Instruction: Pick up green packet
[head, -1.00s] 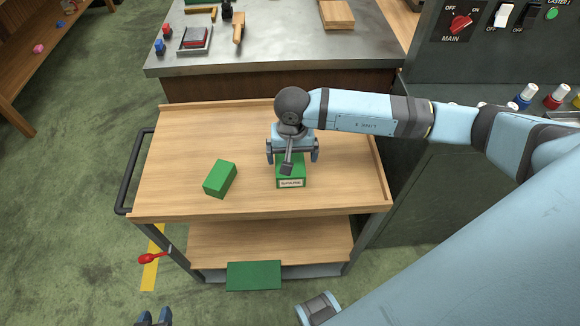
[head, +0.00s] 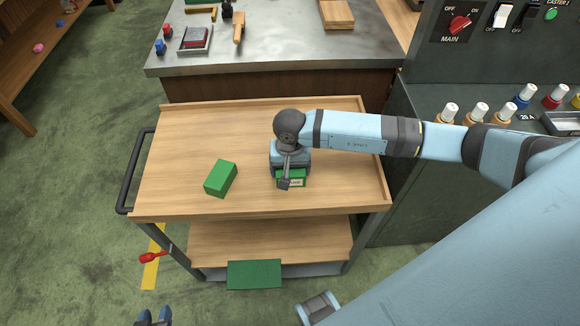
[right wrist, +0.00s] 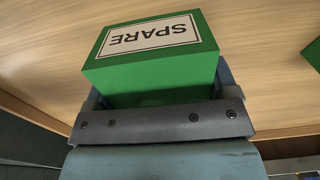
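A green packet (head: 297,174) with a white label is on the cart's top, mostly under my right gripper. In the right wrist view the same packet (right wrist: 150,75) shows a label reading SPARE. My right gripper (head: 290,170) points down over it, and its fingers flank the packet closely on both sides, shut on it. A second green packet (head: 220,178) with no label in sight lies to the left on the cart, apart from the gripper. My left gripper (head: 154,317) shows only its fingertips at the bottom edge, with a gap between them.
The wooden cart top (head: 180,130) has low rims and is otherwise clear. A dark handle (head: 135,172) is on its left. A green flat panel (head: 255,274) is low at the front. A metal bench (head: 285,50) with tools stands behind. A control cabinet (head: 470,60) is at right.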

